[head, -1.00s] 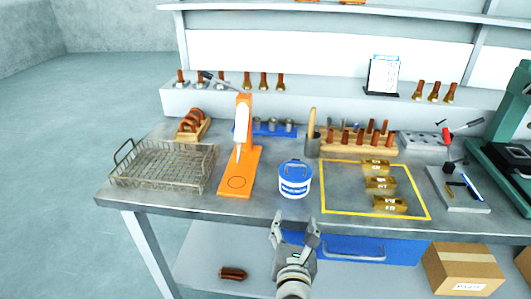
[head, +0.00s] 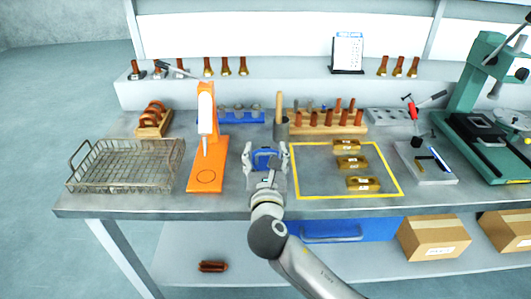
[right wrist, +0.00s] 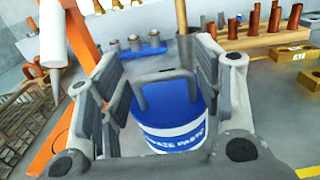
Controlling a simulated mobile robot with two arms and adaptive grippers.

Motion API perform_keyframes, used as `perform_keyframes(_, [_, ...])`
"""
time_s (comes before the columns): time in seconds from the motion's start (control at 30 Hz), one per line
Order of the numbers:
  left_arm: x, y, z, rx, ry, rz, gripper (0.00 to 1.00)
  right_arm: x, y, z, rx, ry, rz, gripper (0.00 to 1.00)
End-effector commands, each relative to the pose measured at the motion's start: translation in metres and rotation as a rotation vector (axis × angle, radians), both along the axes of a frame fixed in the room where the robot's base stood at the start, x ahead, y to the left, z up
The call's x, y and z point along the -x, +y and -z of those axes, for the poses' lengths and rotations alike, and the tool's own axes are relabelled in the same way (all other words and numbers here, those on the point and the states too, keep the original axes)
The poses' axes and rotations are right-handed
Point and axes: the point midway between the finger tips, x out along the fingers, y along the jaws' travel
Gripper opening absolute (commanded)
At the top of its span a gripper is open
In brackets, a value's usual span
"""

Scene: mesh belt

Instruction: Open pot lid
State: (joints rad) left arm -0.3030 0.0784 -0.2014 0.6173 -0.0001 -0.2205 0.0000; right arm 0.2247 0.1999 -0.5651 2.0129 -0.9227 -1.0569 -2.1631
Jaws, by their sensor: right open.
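The pot is a white tub with a blue lid and a raised loop handle; its lid (head: 263,158) shows between my right gripper's fingers in the head view. In the right wrist view the lid (right wrist: 190,103) sits on the white pot (right wrist: 172,140), with the grey handle standing up toward me. My right gripper (head: 266,147) is open, its fingers on either side of the lid and handle. I cannot tell whether they touch it. In the head view the gripper hides most of the pot body. My left gripper is not in view.
An orange stand (head: 207,165) is close left of the pot, and a wire basket (head: 120,187) lies further left. A yellow-outlined area (head: 320,195) with brass blocks is on the right. A wooden rack (head: 328,128) and a grey cup with a stick (head: 281,129) stand behind.

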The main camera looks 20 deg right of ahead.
Motion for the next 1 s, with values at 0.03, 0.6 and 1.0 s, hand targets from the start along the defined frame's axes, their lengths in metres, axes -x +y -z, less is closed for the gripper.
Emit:
perform_keyframes(0.03, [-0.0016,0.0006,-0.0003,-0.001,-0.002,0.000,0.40,-0.0035,-0.0010,-0.0005,0.000,-0.001,0.000,0.60])
perform_keyframes(0.6, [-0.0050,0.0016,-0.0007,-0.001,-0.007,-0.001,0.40,-0.0066,-0.0017,0.0002,-0.001,0.001,-0.001,0.30])
perform_keyframes(1.0, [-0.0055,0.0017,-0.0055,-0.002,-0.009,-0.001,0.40,-0.0083,-0.0009,-0.0020,-0.004,0.006,-0.003,0.05])
